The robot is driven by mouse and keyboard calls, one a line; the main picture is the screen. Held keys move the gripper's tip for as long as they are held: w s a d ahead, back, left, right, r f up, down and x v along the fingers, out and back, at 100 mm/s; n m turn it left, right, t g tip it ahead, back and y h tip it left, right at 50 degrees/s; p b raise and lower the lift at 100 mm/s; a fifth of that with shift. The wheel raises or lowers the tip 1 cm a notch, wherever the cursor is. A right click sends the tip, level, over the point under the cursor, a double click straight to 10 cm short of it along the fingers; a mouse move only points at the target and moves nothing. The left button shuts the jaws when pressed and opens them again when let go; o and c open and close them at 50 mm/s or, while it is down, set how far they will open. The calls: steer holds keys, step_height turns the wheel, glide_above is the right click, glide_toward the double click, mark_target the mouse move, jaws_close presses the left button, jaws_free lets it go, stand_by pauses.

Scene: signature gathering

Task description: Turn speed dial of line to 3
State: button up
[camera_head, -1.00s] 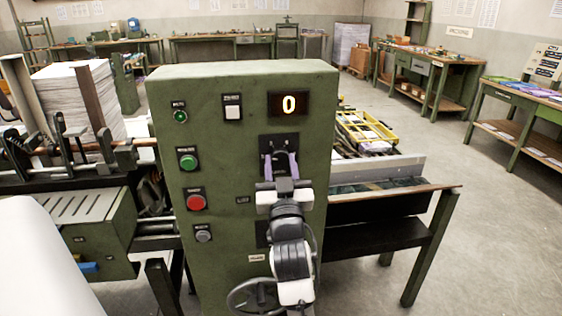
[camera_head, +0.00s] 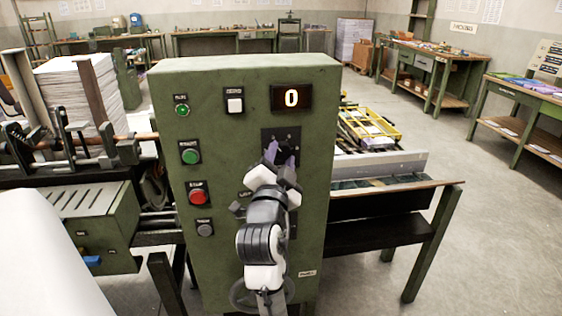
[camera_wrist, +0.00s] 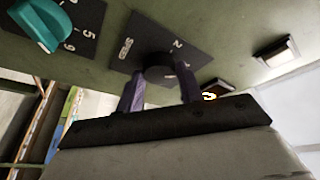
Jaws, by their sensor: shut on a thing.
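The speed dial (camera_wrist: 158,72) is a dark round knob on a black plate (camera_wrist: 138,40) lettered SPEED, with a 1 and a 2 visible; its pointer position cannot be made out. My gripper (camera_wrist: 160,88) has its two purple fingers on either side of the knob and is shut on it. In the head view my gripper (camera_head: 281,150) reaches the dial's black plate (camera_head: 268,135) on the front of the green control cabinet (camera_head: 225,135), hiding most of the knob. The display (camera_head: 291,98) above reads 0.
A teal knob (camera_wrist: 42,24) on a numbered plate is beside the dial in the wrist view. A green button (camera_head: 190,152), a red button (camera_head: 198,196) and a white button (camera_head: 235,105) are on the cabinet. A handwheel (camera_head: 240,293) sits low behind my arm.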

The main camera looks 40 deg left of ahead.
steer(key=shift+m+h, duration=0.3)
steer(key=shift+m, duration=0.2)
steer(key=o, duration=1)
steer(key=b+v, duration=1.3)
steer(key=b, duration=0.4)
steer(key=shift+s+d, duration=0.25)
steer(key=shift+s, duration=0.05)
